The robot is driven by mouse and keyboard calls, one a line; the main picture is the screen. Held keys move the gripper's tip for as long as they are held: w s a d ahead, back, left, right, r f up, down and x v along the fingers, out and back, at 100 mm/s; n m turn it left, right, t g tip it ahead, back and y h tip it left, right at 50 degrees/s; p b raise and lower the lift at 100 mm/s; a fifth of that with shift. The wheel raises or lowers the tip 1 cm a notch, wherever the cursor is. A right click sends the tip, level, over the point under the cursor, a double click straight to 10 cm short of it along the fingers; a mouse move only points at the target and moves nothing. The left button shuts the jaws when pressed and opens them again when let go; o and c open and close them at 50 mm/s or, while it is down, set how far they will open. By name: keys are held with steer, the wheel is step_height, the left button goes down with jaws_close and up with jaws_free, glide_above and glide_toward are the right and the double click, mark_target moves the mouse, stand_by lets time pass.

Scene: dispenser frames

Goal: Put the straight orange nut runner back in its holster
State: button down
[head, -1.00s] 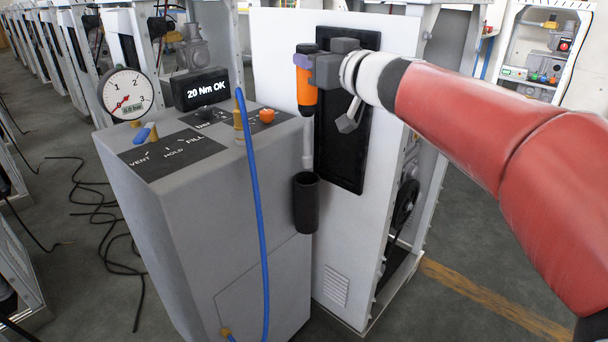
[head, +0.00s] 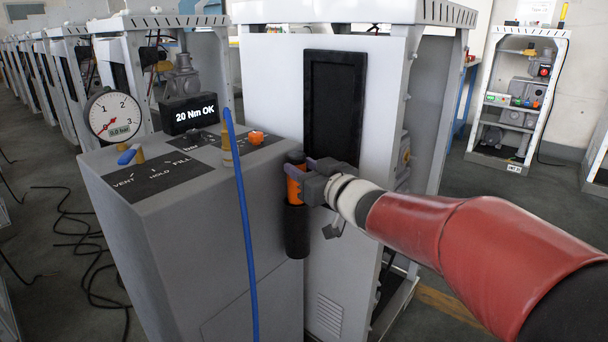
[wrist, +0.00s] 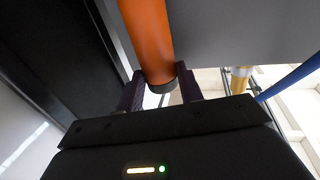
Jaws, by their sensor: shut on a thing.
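The straight orange nut runner (head: 294,187) stands upright, its dark top (head: 295,157) upward. My gripper (head: 300,174) is shut on its upper part, coming in from the right. The black cylindrical holster (head: 297,235) is on the grey cabinet's right side, directly below. The lower orange body meets the holster's mouth and the thin shaft is hidden, apparently inside. In the wrist view the orange body (wrist: 147,38) and its dark end show between my two purple fingers (wrist: 161,90).
The grey cabinet (head: 180,230) carries a gauge (head: 113,117), a "20 Nm OK" display (head: 194,114) and an orange knob (head: 256,137). A blue hose (head: 243,215) hangs in front, left of the holster. A white panel with a black recess (head: 334,115) stands close behind my gripper.

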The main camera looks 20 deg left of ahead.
steer(key=shift+f, duration=0.1)
steer(key=c, duration=0.9)
jaws_free()
steer(key=v, duration=1.2)
